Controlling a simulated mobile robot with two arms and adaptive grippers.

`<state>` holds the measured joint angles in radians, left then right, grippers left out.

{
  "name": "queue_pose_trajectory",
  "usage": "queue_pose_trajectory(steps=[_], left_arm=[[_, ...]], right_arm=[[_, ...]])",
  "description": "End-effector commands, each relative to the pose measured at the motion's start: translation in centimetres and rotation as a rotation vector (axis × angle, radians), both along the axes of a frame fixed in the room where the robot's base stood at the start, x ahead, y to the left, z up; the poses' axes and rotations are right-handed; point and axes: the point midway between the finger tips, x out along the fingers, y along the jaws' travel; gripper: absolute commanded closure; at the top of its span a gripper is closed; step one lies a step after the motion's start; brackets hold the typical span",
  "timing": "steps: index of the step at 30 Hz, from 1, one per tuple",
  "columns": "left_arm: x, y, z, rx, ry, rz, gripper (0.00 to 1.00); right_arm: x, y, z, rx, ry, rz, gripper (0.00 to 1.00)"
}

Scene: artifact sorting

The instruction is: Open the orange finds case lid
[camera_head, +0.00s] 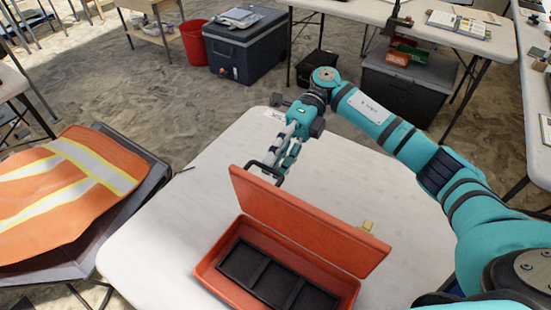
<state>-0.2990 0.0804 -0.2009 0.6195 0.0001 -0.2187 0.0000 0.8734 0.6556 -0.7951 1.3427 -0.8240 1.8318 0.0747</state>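The orange finds case (208,266) sits on the pale table in the lower middle of the head view. Its lid (308,222) stands raised at the back, leaning away from the base, so the inside is exposed. A dark insert (272,276) with three compartments lies in the base; they look empty. My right gripper (268,172) is just behind the lid's upper left part, with its fingers pointing down towards the left. Whether it touches the lid is unclear, and the finger gap is hard to read. My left gripper is not in view.
The pale table (160,240) is clear left of the case. An orange vest (70,185) lies on a dark surface at left. A red bin (194,42) and blue cooler (235,45) stand behind.

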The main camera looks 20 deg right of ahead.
Motion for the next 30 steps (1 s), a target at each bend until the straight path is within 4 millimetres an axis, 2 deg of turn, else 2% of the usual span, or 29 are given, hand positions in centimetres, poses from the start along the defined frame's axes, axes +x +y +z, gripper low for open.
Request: queue_pose_trajectory(steps=[15, 30], left_arm=[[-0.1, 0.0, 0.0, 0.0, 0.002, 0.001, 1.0], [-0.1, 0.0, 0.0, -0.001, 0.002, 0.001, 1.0]], right_arm=[[4.1, -5.2, 1.7, -0.002, 0.001, -0.001, 0.68], [4.4, -5.7, 1.9, 0.0, 0.0, 0.0, 0.68]])
